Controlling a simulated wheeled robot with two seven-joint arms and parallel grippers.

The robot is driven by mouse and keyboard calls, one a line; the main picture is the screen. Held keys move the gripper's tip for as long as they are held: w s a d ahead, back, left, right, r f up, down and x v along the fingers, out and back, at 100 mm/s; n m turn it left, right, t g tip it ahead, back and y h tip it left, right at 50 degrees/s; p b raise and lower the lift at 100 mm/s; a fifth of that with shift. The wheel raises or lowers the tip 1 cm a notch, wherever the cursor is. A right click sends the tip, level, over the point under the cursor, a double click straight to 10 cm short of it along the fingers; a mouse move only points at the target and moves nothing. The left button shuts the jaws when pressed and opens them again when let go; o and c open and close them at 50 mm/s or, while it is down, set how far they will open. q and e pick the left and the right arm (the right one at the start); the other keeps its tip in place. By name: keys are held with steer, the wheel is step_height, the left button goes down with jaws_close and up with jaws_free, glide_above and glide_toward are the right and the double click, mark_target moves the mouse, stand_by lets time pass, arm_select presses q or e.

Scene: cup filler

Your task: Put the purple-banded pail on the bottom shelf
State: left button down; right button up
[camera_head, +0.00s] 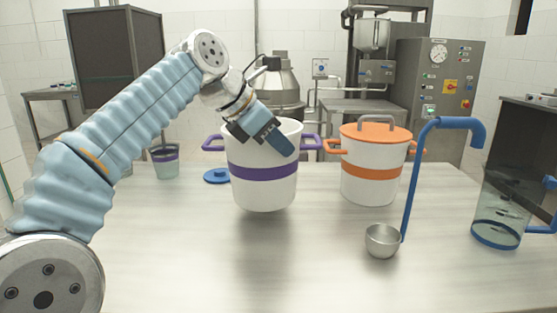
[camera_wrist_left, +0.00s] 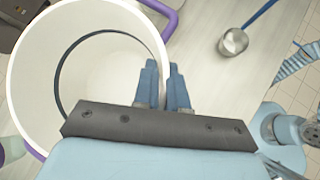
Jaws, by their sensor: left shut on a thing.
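The purple-banded pail (camera_head: 264,185) is white with purple side handles and no lid on it. It is upright in the head view, apparently a little above the table, with a soft shadow below. My left gripper (camera_head: 275,143) reaches over the pail's near rim. In the left wrist view the left gripper's blue fingers (camera_wrist_left: 163,85) straddle the pail's wall (camera_wrist_left: 160,45), one inside and one outside, shut on it. The pail's inside looks empty. The bottom shelf cannot be made out in either view. My right gripper is not identifiable in these views.
An orange-banded lidded pail (camera_head: 371,165) stands close on the right. A ladle (camera_head: 382,240) with a blue handle stands in front of it. A clear jug (camera_head: 497,208) is at the right edge. A blue lid (camera_head: 216,176) and small cup (camera_head: 166,162) are left. The front table is clear.

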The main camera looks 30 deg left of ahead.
mark_target(290, 171)
arm_select(q)
steer(key=shift+w+a+f, duration=0.1)
steer(key=shift+a+f, duration=0.05)
steer(key=shift+f, duration=0.8)
steer(key=shift+w+a+f, duration=0.1)
steer(key=shift+f, duration=0.85)
steer(key=c, duration=1.2)
jaws_free()
